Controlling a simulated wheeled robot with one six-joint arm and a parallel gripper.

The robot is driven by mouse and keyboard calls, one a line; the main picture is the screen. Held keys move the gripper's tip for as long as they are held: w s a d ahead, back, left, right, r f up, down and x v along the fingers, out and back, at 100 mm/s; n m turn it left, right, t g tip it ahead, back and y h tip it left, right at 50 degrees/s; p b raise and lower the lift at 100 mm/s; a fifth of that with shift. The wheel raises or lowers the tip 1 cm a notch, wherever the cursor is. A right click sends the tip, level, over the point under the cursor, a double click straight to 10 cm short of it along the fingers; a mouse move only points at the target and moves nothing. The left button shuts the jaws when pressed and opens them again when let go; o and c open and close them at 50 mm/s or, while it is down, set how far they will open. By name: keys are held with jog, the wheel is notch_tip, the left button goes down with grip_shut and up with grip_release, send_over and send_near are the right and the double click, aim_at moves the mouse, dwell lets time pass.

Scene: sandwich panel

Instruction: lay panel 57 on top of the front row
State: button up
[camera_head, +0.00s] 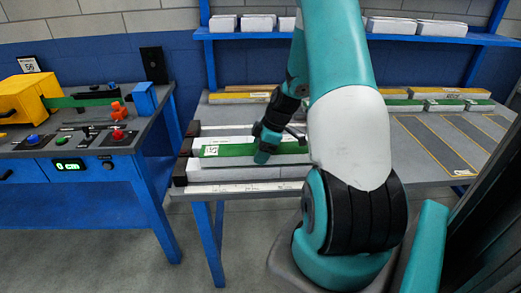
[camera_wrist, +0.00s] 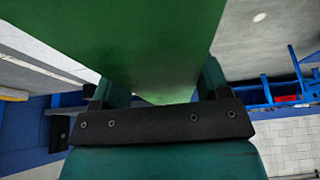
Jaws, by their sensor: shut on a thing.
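A long green panel (camera_head: 225,150) with a white number label at its left end shows in the head view; the number is too small to read surely. My gripper (camera_head: 263,152) is shut on this panel near its middle. The panel's green face (camera_wrist: 120,40) fills the upper middle of the wrist view, between my fingers (camera_wrist: 155,95). It lies over or just above pale panels (camera_head: 236,172) at the table's front left; I cannot tell whether it touches them. My arm hides the right end of these pieces.
Dark stops (camera_head: 181,172) stand at the table's left edge, and a white ruled strip (camera_head: 235,188) runs along its front. Several green-edged panels (camera_head: 443,105) lie at the back right, before yellow-edged ones (camera_head: 450,92). Striped bays (camera_head: 425,145) are clear. A machine bench (camera_head: 75,145) stands left.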

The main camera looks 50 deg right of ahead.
jog(key=shift+f+b, duration=0.35)
jog(key=shift+f, duration=0.15)
jog(key=o, duration=1.1)
jog(key=shift+r, duration=0.1)
jog(key=v, duration=1.7)
jog(key=shift+s+r, duration=0.1)
jog(key=shift+r, duration=0.1)
